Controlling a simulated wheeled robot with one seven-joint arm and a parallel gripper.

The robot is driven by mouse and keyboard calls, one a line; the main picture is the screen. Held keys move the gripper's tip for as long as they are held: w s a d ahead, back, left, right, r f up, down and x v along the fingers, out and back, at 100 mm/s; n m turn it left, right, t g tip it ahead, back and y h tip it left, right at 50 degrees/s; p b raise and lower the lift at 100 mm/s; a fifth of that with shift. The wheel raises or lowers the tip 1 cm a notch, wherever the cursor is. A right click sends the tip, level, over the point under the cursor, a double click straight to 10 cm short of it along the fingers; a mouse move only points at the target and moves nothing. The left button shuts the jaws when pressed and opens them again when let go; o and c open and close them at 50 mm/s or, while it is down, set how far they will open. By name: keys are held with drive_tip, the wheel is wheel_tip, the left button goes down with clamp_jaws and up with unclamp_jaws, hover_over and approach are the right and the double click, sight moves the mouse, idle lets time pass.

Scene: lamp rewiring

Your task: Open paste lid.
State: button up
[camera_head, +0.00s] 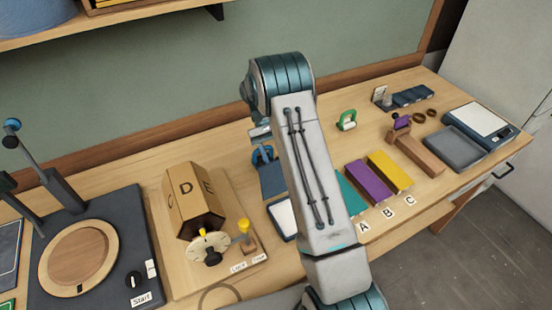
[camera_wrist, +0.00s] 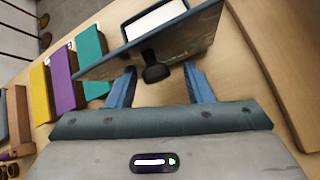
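The paste box (camera_head: 284,220) sits on the bench beside my forearm, with its pale inside showing within a dark blue rim. Its blue lid (camera_head: 273,181) stands raised at the back of the box, partly hidden by my arm. In the wrist view, the lid (camera_wrist: 185,45) is tilted and the white inside (camera_wrist: 155,19) shows beyond it. A black knob (camera_wrist: 156,73) sticks out of the lid. My gripper (camera_wrist: 160,70) is open, one blue finger on each side of the knob with gaps visible. My gripper (camera_head: 262,153) is behind the lid in the head view.
Teal, purple (camera_head: 370,182) and yellow (camera_head: 389,171) blocks stand right of my arm by labels A, B and C. A turntable unit (camera_head: 85,255) is farther left. A wall (camera_head: 180,80) runs behind.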

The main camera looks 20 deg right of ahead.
drive_tip(key=d+b+v, duration=0.1)
drive_tip(key=b+v, duration=0.1)
drive_tip(key=v, duration=0.5)
drive_tip(key=shift+a, duration=0.45)
drive_tip(key=shift+w, duration=0.1)
drive_tip(key=shift+c, duration=0.4)
